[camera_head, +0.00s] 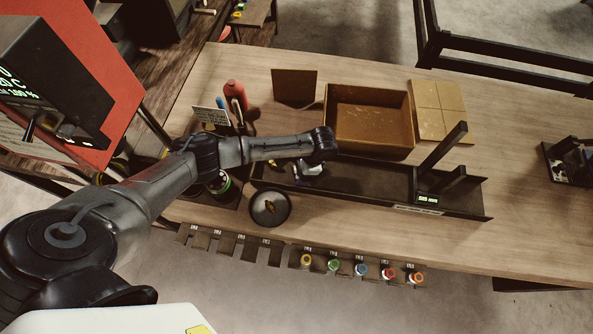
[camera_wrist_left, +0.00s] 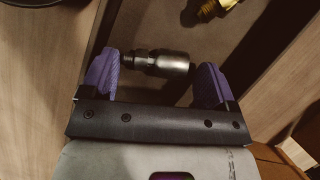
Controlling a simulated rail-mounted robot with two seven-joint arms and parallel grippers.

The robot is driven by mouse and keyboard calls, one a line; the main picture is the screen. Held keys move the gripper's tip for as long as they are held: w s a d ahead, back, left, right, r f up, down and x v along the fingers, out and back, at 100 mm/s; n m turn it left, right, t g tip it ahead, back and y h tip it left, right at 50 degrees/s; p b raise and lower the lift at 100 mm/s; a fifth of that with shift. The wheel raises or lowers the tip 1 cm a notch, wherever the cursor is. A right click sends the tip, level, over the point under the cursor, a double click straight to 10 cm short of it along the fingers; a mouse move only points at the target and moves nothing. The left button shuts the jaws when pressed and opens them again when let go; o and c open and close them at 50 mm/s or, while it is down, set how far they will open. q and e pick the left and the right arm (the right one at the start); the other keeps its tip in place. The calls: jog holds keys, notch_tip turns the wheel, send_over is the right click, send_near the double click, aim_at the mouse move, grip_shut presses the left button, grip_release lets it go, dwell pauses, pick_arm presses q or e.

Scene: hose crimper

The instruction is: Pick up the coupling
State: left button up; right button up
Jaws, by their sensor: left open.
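The coupling (camera_wrist_left: 160,63), a short dark-grey metal fitting with a narrower threaded end at left, lies in a long dark tray (camera_head: 365,186). In the left wrist view it lies crosswise between the two purple fingertips of my left gripper (camera_wrist_left: 157,76). The fingers are spread apart, with one fingertip near each end of the coupling; whether either touches it I cannot tell. In the head view my left gripper (camera_head: 310,168) reaches down over the left part of the tray, and I cannot make out the coupling there. My right gripper is not in view.
A brass fitting (camera_wrist_left: 216,7) lies farther along the tray. An open cardboard box (camera_head: 370,148) stands behind the tray, and dark upright posts (camera_head: 445,150) rise at its right. A round dark dish (camera_head: 270,208) sits in front.

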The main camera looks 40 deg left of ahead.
pick_arm(q)
jog(key=shift+c, duration=0.2)
jog(key=c, duration=0.7)
